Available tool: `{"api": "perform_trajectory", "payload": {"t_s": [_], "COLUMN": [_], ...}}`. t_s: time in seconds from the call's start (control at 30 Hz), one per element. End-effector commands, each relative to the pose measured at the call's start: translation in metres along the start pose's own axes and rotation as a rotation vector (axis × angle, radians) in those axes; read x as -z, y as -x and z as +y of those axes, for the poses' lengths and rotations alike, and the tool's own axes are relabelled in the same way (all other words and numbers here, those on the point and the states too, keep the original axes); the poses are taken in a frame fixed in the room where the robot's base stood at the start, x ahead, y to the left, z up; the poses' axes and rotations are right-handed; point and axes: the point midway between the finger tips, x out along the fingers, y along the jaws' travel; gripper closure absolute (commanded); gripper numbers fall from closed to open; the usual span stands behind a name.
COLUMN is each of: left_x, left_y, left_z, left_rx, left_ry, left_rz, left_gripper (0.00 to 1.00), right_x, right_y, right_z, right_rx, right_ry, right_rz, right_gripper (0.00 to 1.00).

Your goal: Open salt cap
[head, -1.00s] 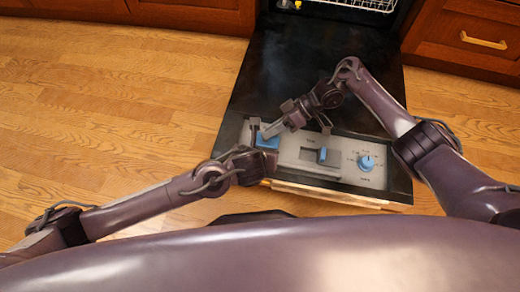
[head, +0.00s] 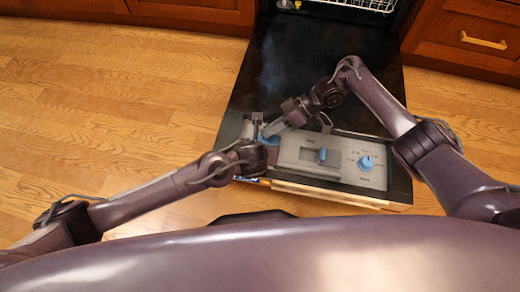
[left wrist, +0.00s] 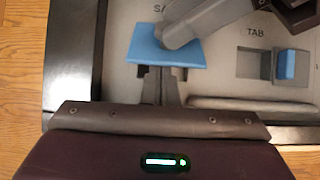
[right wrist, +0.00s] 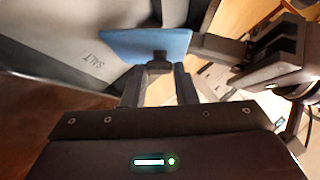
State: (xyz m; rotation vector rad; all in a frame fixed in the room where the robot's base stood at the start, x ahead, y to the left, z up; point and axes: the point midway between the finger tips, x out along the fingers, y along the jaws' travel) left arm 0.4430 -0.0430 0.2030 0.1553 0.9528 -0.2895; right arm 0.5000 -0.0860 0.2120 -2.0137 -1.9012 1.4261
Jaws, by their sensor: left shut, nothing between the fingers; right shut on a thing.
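The blue salt cap (left wrist: 165,46) is at the left end of the grey panel on the open dishwasher door. It also shows in the right wrist view (right wrist: 148,44) beside the SALT label. My right gripper (right wrist: 160,72) is shut on a small dark part at the edge of the blue cap. My left gripper (left wrist: 160,85) is shut and empty, its fingertips close to the cap's near edge; I cannot tell whether they touch. In the head view my two grippers hide most of the cap. How far the cap is tilted is hard to tell.
A tab compartment with a blue slider (head: 322,155) sits mid-panel. A blue knob (head: 365,162) is at its right. The black door (head: 300,70) leads back to a white rack (head: 360,4). Wooden floor lies on both sides.

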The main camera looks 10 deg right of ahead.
Motion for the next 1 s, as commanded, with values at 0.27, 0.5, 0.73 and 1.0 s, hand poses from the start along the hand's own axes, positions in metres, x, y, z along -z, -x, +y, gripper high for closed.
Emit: {"api": "perform_trajectory", "payload": {"t_s": [0.27, 0.5, 0.73, 1.0], "left_x": [-0.007, -0.007, -0.006, -0.004], "left_y": [0.002, 0.002, 0.001, 0.001], "left_z": [0.000, 0.000, 0.000, 0.000], "left_rx": [0.003, 0.002, 0.002, 0.001], "left_ry": [0.009, 0.008, 0.007, 0.005], "left_rz": [-0.013, -0.012, -0.010, -0.007], "left_gripper": [1.00, 1.00, 1.00, 1.00], "right_x": [-0.005, -0.005, -0.004, -0.003], "right_y": [-0.005, -0.004, 0.021, 0.081], "right_z": [-0.003, -0.003, -0.001, 0.000], "right_rx": [0.011, 0.011, 0.002, 0.001], "right_ry": [-0.005, -0.004, -0.001, 0.000], "right_rz": [-0.011, -0.011, -0.012, -0.010], "right_gripper": [0.53, 0.53, 0.53, 0.53]}}
